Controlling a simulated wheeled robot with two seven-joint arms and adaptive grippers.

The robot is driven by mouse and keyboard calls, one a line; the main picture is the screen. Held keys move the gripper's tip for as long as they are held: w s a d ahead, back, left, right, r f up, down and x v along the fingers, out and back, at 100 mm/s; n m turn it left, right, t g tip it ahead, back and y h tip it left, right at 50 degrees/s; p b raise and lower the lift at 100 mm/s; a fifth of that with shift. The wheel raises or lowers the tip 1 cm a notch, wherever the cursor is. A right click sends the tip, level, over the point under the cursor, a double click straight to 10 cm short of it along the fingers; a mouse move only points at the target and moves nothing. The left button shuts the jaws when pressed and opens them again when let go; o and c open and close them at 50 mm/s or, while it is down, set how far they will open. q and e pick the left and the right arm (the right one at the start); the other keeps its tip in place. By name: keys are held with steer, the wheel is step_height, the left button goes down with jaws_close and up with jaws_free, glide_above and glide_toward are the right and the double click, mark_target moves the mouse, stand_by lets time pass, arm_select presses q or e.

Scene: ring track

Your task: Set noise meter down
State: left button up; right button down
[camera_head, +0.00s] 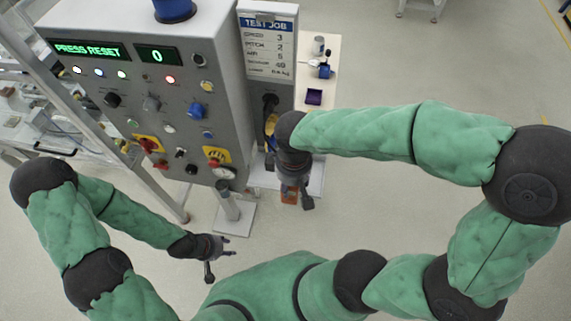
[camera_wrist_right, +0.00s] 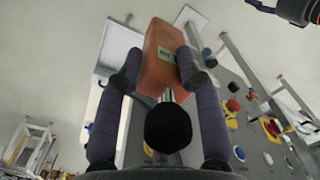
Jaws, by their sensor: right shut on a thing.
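The noise meter is an orange-red box with a small green display (camera_wrist_right: 166,55), held between the two fingers of my right gripper (camera_wrist_right: 160,68) in the right wrist view. In the head view, my right gripper (camera_head: 290,182) hangs in front of the test panel's right side, and a bit of the orange meter (camera_head: 290,197) shows below it, the rest covered by the gripper. My left gripper (camera_head: 221,257) is empty, with its fingers spread apart, low at the left and away from the meter.
The grey test panel (camera_head: 225,95) carries knobs, lamps, and screens reading "PRESS RESET" and "0". Floor at right is clear.

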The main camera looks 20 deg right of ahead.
steer(key=w+d+f+b, duration=0.2)
steer(key=w+d+f, duration=0.7)
steer(key=f, duration=0.3)
steer(key=shift+w+d+f+b, duration=0.3)
steer(key=shift+d+f+b, duration=0.05)
steer(key=shift+f, duration=0.2)
steer(key=c, duration=0.8)
jaws_free()
steer(key=shift+r, duration=0.1)
